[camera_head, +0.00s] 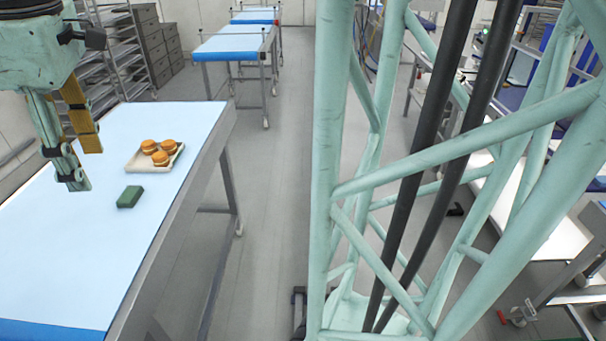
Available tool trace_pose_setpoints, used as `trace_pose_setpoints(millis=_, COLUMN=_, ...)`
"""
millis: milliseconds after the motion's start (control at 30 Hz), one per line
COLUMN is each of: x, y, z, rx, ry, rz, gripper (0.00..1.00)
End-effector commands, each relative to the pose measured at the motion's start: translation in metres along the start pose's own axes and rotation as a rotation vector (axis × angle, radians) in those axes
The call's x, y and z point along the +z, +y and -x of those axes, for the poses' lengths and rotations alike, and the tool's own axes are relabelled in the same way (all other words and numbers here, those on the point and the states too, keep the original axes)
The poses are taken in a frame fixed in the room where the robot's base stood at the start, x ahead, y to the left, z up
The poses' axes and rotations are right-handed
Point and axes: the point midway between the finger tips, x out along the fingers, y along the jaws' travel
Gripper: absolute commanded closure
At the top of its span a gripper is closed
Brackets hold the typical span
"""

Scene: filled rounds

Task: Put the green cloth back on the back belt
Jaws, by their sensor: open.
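The green cloth (130,197) is a small dark green folded block. It lies on the light blue belt (60,250) at the left, near the belt's right side. My gripper (84,168) hangs at the upper left, open and empty. It appears above the belt, to the left of the cloth and apart from it. Its exact height over the belt is hard to tell.
A beige tray (140,166) with several orange-brown filled rounds (160,158) stands just behind the cloth. Further blue-topped belts (228,47) stand at the back. Racks (118,55) stand behind the near belt. The belt in front of the cloth is clear.

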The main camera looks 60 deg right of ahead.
Motion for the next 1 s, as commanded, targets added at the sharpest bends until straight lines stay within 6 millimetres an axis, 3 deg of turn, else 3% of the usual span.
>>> trace_pose_setpoints(millis=33, x=0.012, y=-0.006, z=0.021, rx=0.03, ry=0.026, rz=-0.039, gripper=0.53)
trace_pose_setpoints(millis=233, x=0.034, y=-0.037, z=0.03, rx=0.039, ry=0.043, rz=-0.155, gripper=0.53)
trace_pose_setpoints(millis=1000, x=0.119, y=-0.157, z=0.035, rx=0.047, ry=0.126, rz=-0.586, gripper=0.53)
